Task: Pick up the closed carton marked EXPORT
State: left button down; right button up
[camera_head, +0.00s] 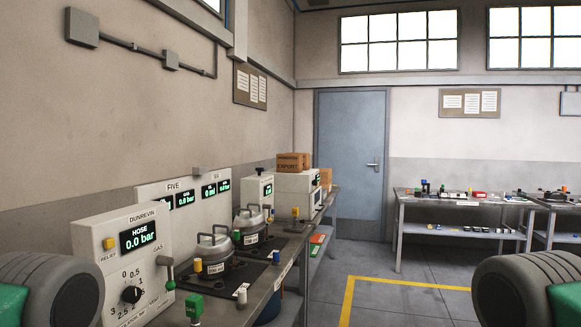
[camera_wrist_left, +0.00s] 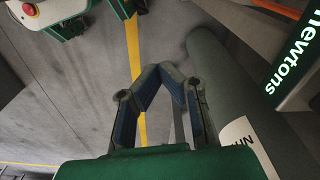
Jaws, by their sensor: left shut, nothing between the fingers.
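A brown carton marked EXPORT (camera_head: 289,163) sits on top of a white machine at the far end of the left bench, in the head view. Its top looks closed. My left gripper (camera_wrist_left: 166,72) shows only in the left wrist view. Its fingers are shut and empty, above the floor, and the carton is not in that view. My right gripper is in neither view.
A long bench (camera_head: 284,265) with gauge panels and lidded pots runs along the left wall. Another small brown box (camera_head: 325,177) is beside the white machine (camera_head: 297,184). A table (camera_head: 400,228) stands at the back right. Floor between is open, with a yellow line (camera_head: 347,300).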

aim_at(285, 162)
jog(key=i+l+z, duration=0.35)
jog(key=i, duration=0.2)
jog(key=i+z, duration=0.35)
jog(key=i, duration=0.9)
jog(key=i+l, duration=0.15)
jog(key=i, duration=0.55)
jog(key=i+u, duration=0.1)
jog(key=i, duration=0.55)
